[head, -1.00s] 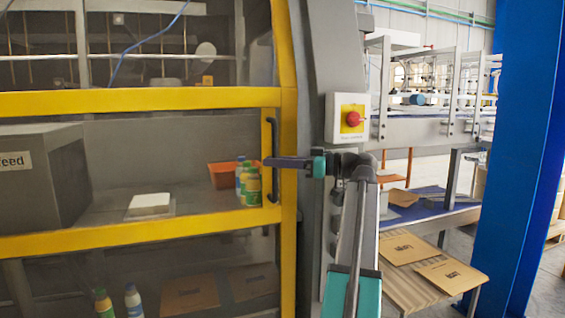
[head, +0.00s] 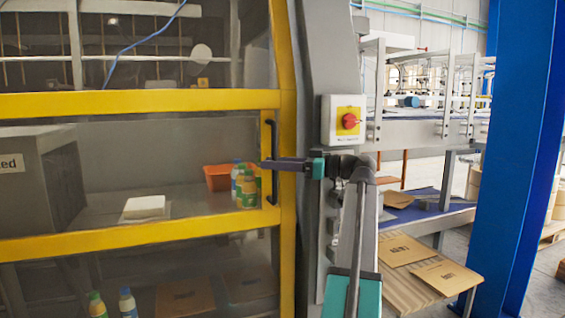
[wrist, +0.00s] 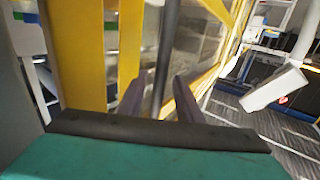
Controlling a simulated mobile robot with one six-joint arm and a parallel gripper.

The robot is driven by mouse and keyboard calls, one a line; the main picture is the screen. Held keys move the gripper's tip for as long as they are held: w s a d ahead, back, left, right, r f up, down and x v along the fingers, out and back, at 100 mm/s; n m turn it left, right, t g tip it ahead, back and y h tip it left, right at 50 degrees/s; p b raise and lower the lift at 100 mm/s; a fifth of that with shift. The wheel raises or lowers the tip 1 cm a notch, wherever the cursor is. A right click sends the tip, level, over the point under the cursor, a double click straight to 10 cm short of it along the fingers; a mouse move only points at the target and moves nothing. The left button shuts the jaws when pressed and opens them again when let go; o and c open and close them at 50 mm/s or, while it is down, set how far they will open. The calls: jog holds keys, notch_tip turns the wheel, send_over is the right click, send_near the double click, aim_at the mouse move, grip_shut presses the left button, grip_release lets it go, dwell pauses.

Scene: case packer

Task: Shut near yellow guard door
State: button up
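The near guard door has a yellow frame (head: 140,102) with clear panels and fills the left half of the head view. Its black upright handle (head: 270,140) is near the right side of the frame. My gripper (head: 268,164) is level with the handle's lower half and overlaps it in the head view. In the wrist view the dark handle bar (wrist: 168,45) stands between my two dark fingers (wrist: 158,95), with gaps beside it, so the gripper looks open around it. I cannot tell whether the door is fully against its post.
A red stop button (head: 349,121) sits on the grey post (head: 325,60) right of the door. A wooden table (head: 400,275) with flat cartons and a blue column (head: 520,150) stand further right. Bottles (head: 248,187) and an orange bin (head: 217,178) are behind the panel.

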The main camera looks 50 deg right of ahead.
jog(key=shift+s, duration=0.15)
jog(key=p+v, duration=0.1)
jog(key=v, duration=1.2)
jog(key=shift+s+d, duration=0.2)
jog(key=shift+s, duration=0.05)
